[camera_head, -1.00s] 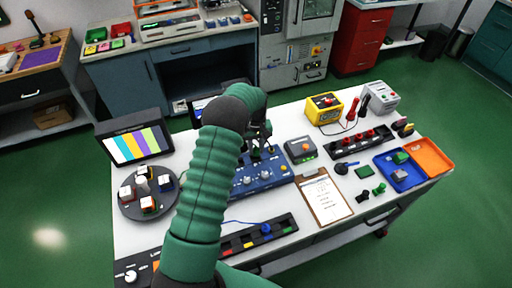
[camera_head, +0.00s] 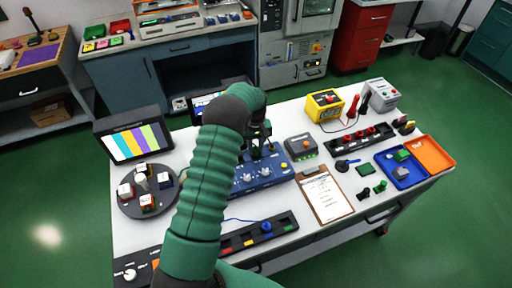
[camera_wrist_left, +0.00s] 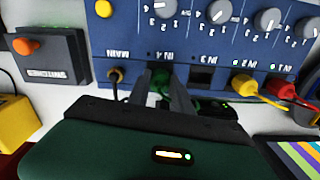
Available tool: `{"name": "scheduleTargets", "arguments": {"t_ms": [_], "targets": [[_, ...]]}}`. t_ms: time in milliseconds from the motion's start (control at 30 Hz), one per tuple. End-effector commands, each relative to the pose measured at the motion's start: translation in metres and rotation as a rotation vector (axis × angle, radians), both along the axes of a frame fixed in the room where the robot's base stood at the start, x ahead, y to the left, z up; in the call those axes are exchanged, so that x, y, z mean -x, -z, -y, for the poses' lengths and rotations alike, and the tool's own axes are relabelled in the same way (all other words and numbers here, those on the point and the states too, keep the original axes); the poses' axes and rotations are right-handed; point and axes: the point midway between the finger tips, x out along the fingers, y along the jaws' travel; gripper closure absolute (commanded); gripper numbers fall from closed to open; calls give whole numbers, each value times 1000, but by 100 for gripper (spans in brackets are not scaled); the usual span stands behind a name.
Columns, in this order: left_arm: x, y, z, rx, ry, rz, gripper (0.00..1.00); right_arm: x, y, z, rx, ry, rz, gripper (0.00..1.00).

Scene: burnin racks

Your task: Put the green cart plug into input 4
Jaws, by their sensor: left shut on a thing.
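The blue input panel (camera_head: 250,182) stands mid-table, partly hidden by my left arm. In the left wrist view the blue panel (camera_wrist_left: 215,45) appears upside down, with sockets marked MAIN and IN 1 to IN 4. My left gripper (camera_wrist_left: 172,88) is shut on the green plug (camera_wrist_left: 160,80), right at the IN 4 socket. The fingers hide most of the plug, so I cannot tell how deep it sits. IN 3 (camera_wrist_left: 201,76) is empty. A yellow plug (camera_wrist_left: 243,84) is in IN 2 and a red plug (camera_wrist_left: 277,88) in IN 1. My left gripper (camera_head: 258,150) shows dark above the panel.
A grey switch box (camera_head: 301,148) stands right of the panel, with a clipboard (camera_head: 322,195) in front. A blue tray (camera_head: 408,181) and an orange tray (camera_head: 434,153) lie at the right. A round turntable with cubes (camera_head: 128,205) and a colour-bar monitor (camera_head: 133,143) stand left.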

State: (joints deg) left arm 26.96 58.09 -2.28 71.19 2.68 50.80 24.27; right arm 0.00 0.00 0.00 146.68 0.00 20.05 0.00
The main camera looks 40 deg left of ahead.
Motion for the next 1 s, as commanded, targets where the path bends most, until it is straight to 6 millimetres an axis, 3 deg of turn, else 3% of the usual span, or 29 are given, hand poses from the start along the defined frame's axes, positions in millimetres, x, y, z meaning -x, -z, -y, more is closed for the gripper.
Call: {"name": "scheduleTargets", "arguments": {"t_ms": [400, 433, 600, 1000], "targets": [[0, 8, 0, -1, 0, 1, 100, 0, 5, 0, 0, 0, 0, 64], [0, 7, 0, -1, 0, 1, 72, 0, 4, 0, 0, 0, 0, 64], [0, 7, 0, 0, 0, 0, 49, 0, 4, 0, 0, 0, 0, 64], [0, 0, 0, -1, 0, 1, 49, 0, 6, 0, 0, 0, 0, 64]]}}
